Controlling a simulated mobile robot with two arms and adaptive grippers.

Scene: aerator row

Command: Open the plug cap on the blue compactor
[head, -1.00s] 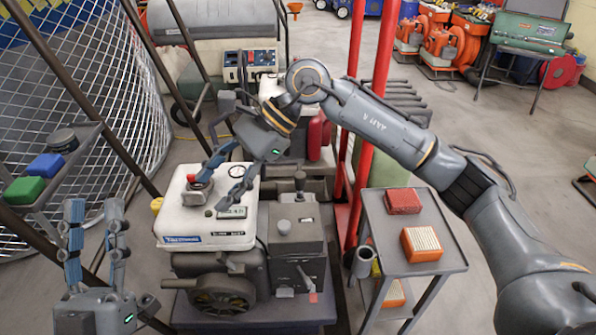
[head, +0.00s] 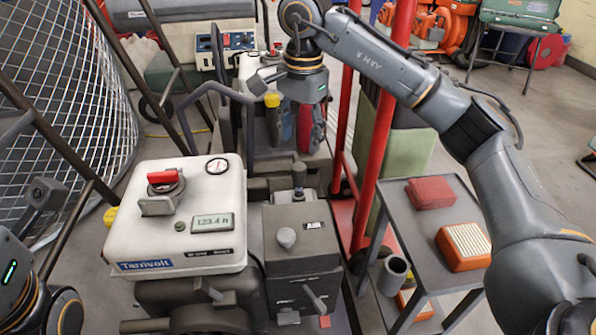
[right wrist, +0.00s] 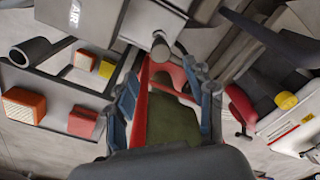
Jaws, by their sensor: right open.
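No compactor with a plainly blue body shows. The nearest machine has a white tank (head: 205,200) with a blue "Tarnvolt" label. A red-handled plug cap (head: 166,182) sits on its top, and I cannot tell if it is loose. My right gripper (head: 301,138) is open and empty, pointing down behind this machine, beside another machine's yellow cap (head: 272,99). In the right wrist view my right gripper (right wrist: 162,95) has its fingers apart, over a red frame and a dark green surface. My left arm is at the left edge, its fingers out of frame.
Red upright posts (head: 377,150) stand right of the white-tanked machine. A grey trolley (head: 400,215) carries a red box (head: 431,192) and an orange box (head: 463,246). A wire mesh (head: 70,100) and dark bars stand at the left. Open floor shows at the right.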

